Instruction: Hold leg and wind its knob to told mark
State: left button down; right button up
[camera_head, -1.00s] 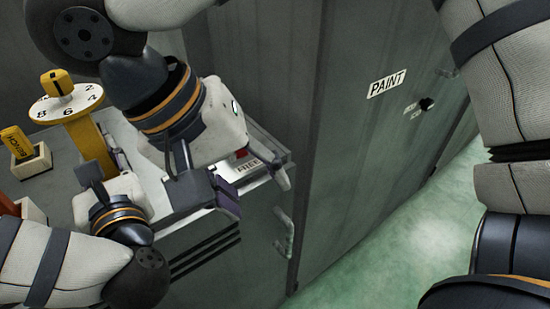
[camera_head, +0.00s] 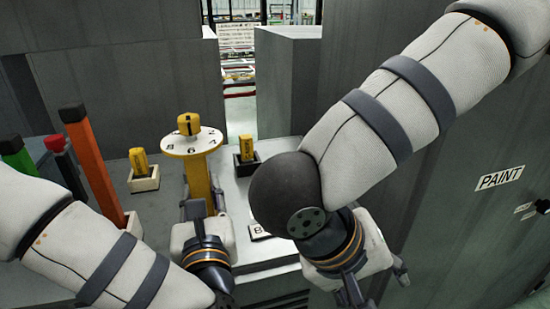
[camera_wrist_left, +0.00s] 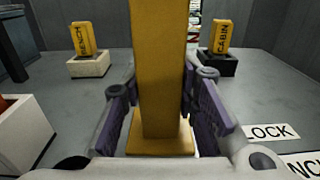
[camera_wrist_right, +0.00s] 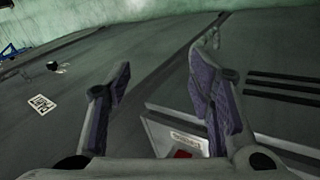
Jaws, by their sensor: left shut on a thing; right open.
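The yellow leg (camera_head: 199,174) stands upright on the grey bench top and fills the middle of the left wrist view (camera_wrist_left: 158,60). A round white numbered dial (camera_head: 176,147) is at its top, with a yellow knob (camera_head: 188,123) bearing a dark line above it. I cannot tell exactly which mark the line meets. My left gripper (camera_wrist_left: 160,112) is shut on the lower leg, one finger on each side; in the head view it is low at the post. My right gripper (camera_wrist_right: 162,85) is open and empty, right of the leg and apart from the knob, beyond the bench's front edge.
Yellow tags stand in a white holder (camera_head: 144,182) and a black holder (camera_head: 247,166) either side of the leg. Orange (camera_head: 92,165), green and red-topped posts stand left. A PAINT label (camera_head: 499,178) is on the right-hand grey wall. Lettered plates (camera_wrist_left: 270,132) lie right of the leg.

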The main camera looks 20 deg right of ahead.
jog(key=w+d+r+t, duration=0.1)
jog(key=w+d+t, duration=0.1)
jog(key=w, duration=0.2)
jog(key=w+d+r+n+t, duration=0.1)
jog(key=w+d+r+t, duration=0.1)
jog(key=w+t, duration=0.1)
jog(key=w+d+r+n+t+h, duration=0.1)
jog(key=w+d+r+t, duration=0.1)
jog(key=w, duration=0.3)
jog(key=shift+w+d+r, duration=0.1)
jog(key=shift+w+r, duration=0.05)
jog(key=shift+w, duration=0.2)
jog(key=w+a+r+t+y, duration=0.7)
jog(key=w+t, duration=0.1)
jog(key=w, duration=0.1)
jog(key=n+g+y, duration=0.3)
jog(key=n+y, duration=0.7)
jog(key=y, duration=0.4)
send_near(197, 120)
jog(key=x, duration=1.1)
jog(key=shift+w+a, duration=0.25)
jog(key=shift+a, duration=0.05)
grip_shut()
